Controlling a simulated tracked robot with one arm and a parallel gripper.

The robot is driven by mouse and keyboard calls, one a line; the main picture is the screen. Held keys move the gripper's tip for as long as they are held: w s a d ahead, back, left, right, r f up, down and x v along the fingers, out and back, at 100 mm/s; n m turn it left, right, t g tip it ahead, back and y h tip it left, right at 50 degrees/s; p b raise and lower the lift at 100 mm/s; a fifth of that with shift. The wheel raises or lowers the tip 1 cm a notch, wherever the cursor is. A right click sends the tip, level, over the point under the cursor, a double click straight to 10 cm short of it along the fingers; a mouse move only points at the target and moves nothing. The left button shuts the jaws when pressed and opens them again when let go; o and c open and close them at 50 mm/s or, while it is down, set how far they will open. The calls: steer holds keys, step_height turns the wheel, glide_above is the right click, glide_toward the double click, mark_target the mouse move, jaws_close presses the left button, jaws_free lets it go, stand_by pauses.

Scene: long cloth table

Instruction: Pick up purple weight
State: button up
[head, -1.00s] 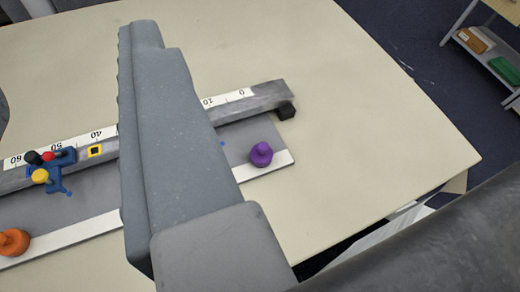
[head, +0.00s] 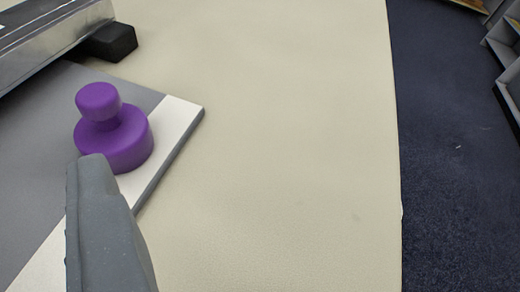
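The purple weight (head: 125,140), a round base with a knob on a short neck, stands upright near the corner of a grey board (head: 40,130) with a white edge strip. One grey finger of my gripper (head: 95,185) rises from the bottom left. Its tip overlaps the lower left of the weight's base in the picture; I cannot tell whether they touch. A second finger is not distinguishable, so the opening does not show. Nothing is seen held.
A metal ruler beam (head: 45,35) with a black end block (head: 110,42) lies behind the weight at the upper left. The cream table (head: 280,150) is clear to the right, up to its edge. Dark floor (head: 455,180) and grey shelving lie beyond.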

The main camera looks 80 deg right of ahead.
mark_target(98, 110)
steer(key=shift+m+g+h, duration=0.3)
steer(key=shift+g+h, duration=0.1)
steer(key=shift+h, duration=0.1)
steer(key=w+d+f+b, duration=0.1)
steer(key=d, duration=0.1)
steer(key=w+d+f, duration=0.1)
steer(key=d+f, duration=0.1)
steer(key=w+d+f+b, duration=0.1)
steer(key=w+d, duration=0.1)
steer(key=d, duration=0.1)
steer(key=shift+f+b, duration=0.3)
steer(key=shift+f, duration=0.05)
steer(key=shift+b+x, duration=0.35)
steer(key=shift+x, duration=0.55)
steer(key=shift+b+x, duration=0.6)
steer(key=shift+x, duration=1.4)
steer(key=shift+c, duration=0.3)
jaws_close()
